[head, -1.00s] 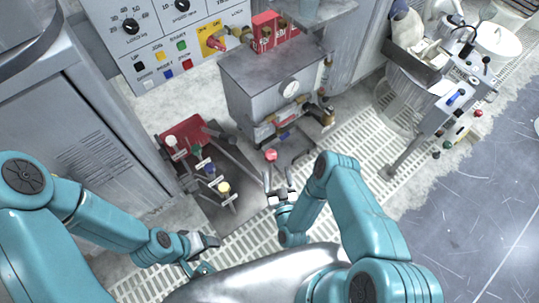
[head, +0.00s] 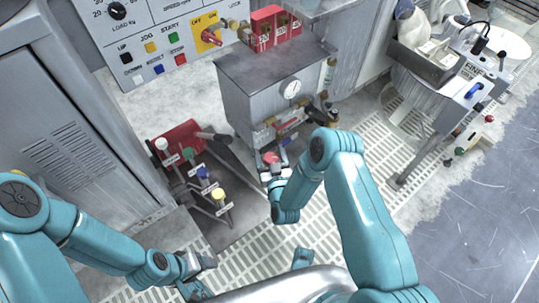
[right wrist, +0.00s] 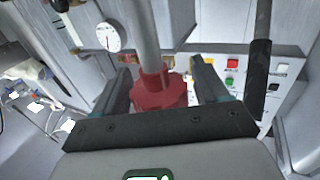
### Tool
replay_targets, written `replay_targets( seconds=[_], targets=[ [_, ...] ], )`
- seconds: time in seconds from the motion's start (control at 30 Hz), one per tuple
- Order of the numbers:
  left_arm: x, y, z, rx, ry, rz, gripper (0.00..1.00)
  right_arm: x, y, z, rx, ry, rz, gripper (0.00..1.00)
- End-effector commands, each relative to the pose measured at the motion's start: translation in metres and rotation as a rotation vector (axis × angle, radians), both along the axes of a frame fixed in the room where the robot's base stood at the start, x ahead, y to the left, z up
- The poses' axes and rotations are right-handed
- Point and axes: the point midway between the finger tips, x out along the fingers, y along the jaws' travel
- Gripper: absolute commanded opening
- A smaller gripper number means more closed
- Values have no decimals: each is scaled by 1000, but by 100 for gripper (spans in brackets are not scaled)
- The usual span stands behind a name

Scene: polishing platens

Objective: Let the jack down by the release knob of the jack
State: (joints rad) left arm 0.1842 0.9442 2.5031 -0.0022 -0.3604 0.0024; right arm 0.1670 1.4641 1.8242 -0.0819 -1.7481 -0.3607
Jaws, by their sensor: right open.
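The red release knob (head: 270,158) of the jack is low in front of the grey cabinet in the head view. In the right wrist view the red lobed knob (right wrist: 158,90), with a grey rod rising from it, lies between the two fingers of my right gripper (right wrist: 162,86). These fingers are apart, one on each side of the knob, and I cannot tell whether they touch it. In the head view my right gripper (head: 274,175) is at the knob, partly hidden by its own wrist. My left gripper (head: 198,265) is low on the left, away from the knob; its jaws are unclear.
Valves with white, green, blue and yellow (head: 218,194) knobs stand left of the knob. A bar with a black grip (head: 212,137) is close by; a black-gripped bar (right wrist: 260,70) rises right of the fingers. The grey cabinet (head: 252,95) with a gauge (head: 290,88) stands behind.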

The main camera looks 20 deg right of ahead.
Motion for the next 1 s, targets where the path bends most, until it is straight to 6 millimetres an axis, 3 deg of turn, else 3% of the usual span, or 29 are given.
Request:
replay_targets(
  seconds=[0.2, 0.37, 0.73, 1.0],
  targets=[
    [0, 0, 0, 0, -1, 0, 67, 0, 0, 0, 0, 0, 0, 73],
    [0, 0, 0, 0, 0, 0, 67, 0, 0, 0, 0, 0, 1, 22],
    [0, 0, 2, 0, 0, -1, 67, -1, 1, 0, 0, 0, -43, 22],
    [-1, -1, 4, 0, 2, -4, 67, -1, -1, 0, 1, -1, -217, 22]
  ],
)
